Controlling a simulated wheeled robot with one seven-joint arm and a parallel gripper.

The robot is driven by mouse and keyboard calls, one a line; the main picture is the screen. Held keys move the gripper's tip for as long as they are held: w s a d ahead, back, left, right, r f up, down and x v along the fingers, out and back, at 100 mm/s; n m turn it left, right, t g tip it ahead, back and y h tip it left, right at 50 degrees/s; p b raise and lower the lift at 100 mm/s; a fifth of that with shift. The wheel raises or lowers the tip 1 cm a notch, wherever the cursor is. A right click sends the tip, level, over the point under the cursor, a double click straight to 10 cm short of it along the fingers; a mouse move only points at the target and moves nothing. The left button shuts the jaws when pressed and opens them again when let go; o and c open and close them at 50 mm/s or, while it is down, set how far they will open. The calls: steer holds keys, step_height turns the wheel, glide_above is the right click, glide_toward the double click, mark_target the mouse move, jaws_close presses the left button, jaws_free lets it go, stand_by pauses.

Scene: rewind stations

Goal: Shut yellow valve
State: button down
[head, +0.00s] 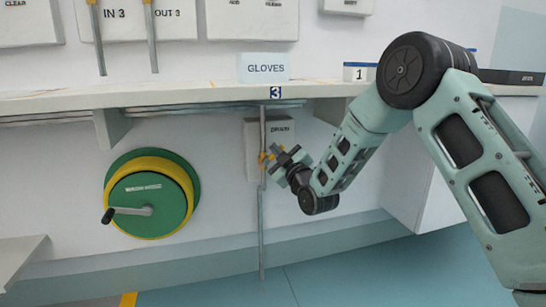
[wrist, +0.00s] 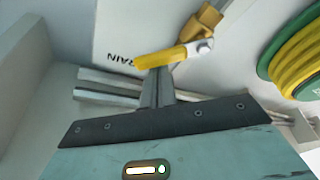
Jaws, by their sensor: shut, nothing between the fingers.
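The yellow valve (head: 262,163) sits on a thin vertical pipe below the shelf, in front of a pale box marked DRAIN. In the wrist view its yellow lever (wrist: 164,57) reaches leftward from a brass body (wrist: 207,17). My gripper (head: 277,151) is beside the valve, on its right in the head view. In the wrist view the shut fingers (wrist: 157,76) are empty, their tips right at the lever's edge near its middle. I cannot tell whether they touch it. In the head view the fingers partly hide the lever.
A green and yellow hose reel (head: 152,194) with a black-knobbed crank hangs on the wall to the left. The shelf (head: 190,96) with the GLOVES sign (head: 264,67) runs above. The vertical pipe (head: 262,235) continues down to near the floor. The blue floor (head: 350,275) in front is clear.

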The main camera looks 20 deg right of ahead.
steer(key=f+m+h, duration=0.1)
steer(key=m, duration=0.2)
steer(key=d+f+m+t+h+b, duration=0.1)
steer(key=m, duration=0.2)
steer(key=d+f+m+h+b, duration=0.1)
steer(key=m+h, duration=0.1)
steer(key=m, duration=0.1)
steer(key=shift+d, duration=0.1)
steer(key=shift+f, duration=0.1)
stand_by(0.5)
